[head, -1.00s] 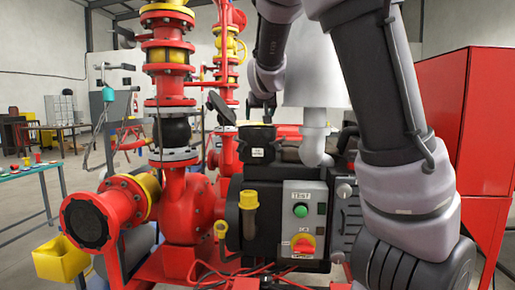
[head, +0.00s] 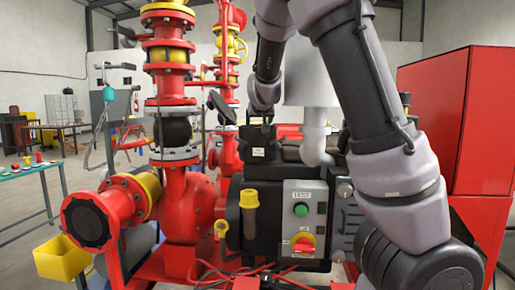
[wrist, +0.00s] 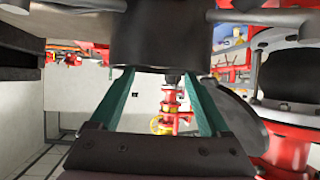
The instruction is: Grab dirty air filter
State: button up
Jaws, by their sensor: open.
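A dark rounded body (wrist: 160,35), probably the air filter or its housing, fills the top middle of the wrist view, at the tips of my gripper's fingers. I cannot make out dirt or a clear filter shape. My gripper (wrist: 158,72) is open, with its two teal fingers apart on either side and nothing seen clamped between them. In the head view my gripper (head: 262,112) is small and dark, just above a black labelled housing (head: 257,142) on the pump unit. The fingertips' exact contact is hidden.
A control box (head: 303,222) with a green button and a red-yellow switch is on the front of the skid. Red piping (head: 178,200) stands left, a grey pipe (head: 315,140) close right of my gripper. A red cabinet (head: 460,120) stands at the right.

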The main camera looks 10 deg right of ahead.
jog(key=shift+x, duration=2.35)
grip_shut()
